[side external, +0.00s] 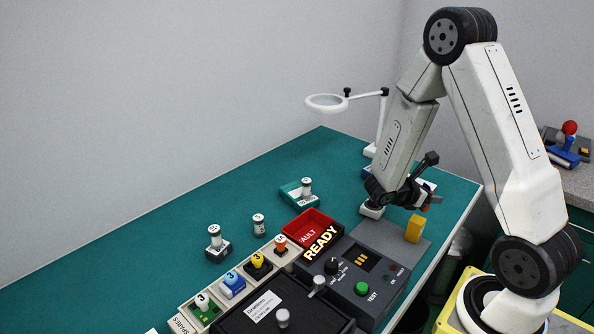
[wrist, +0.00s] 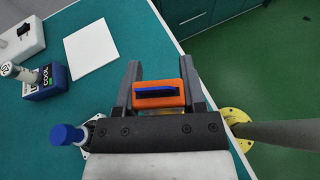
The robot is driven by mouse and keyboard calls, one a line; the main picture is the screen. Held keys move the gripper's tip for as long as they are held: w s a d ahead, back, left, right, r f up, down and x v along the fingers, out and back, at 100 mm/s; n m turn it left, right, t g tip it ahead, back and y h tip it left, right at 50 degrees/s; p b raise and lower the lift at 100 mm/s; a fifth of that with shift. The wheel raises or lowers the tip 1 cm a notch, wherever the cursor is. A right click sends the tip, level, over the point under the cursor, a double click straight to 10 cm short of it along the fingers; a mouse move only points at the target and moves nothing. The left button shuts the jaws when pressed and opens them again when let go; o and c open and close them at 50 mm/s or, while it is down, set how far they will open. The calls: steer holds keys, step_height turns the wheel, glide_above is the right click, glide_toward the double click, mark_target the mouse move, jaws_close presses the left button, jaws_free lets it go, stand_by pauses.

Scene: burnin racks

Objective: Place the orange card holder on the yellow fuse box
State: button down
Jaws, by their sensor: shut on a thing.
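The orange card holder (wrist: 172,101), with a dark slot and a blue strip, sits between the two grey fingers of my gripper (wrist: 160,78) in the wrist view. My gripper (side external: 427,202) is shut on it. In the side view only a small orange part of the holder (side external: 436,200) shows at the jaws. The yellow fuse box (side external: 414,229) stands upright on the right end of the grey test panel. My gripper is above it and close by, with the holder apart from it in the side view. The holder's underside is hidden.
A magnifier lamp (side external: 327,103) stands behind. A blue COOL block (wrist: 45,82) and white sheet (wrist: 91,53) lie left in the wrist view.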

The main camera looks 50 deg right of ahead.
mark_target(422, 218)
steer(key=shift+f, duration=1.75)
steer(key=shift+f, duration=0.15)
steer(key=shift+c, duration=0.9)
jaws_free()
steer(key=shift+a+r, duration=0.15)
steer(key=shift+r, duration=0.05)
steer(key=v, duration=1.1)
steer(key=shift+w+a+r, duration=0.15)
steer(key=shift+w+a, duration=0.05)
steer(key=shift+a, duration=0.05)
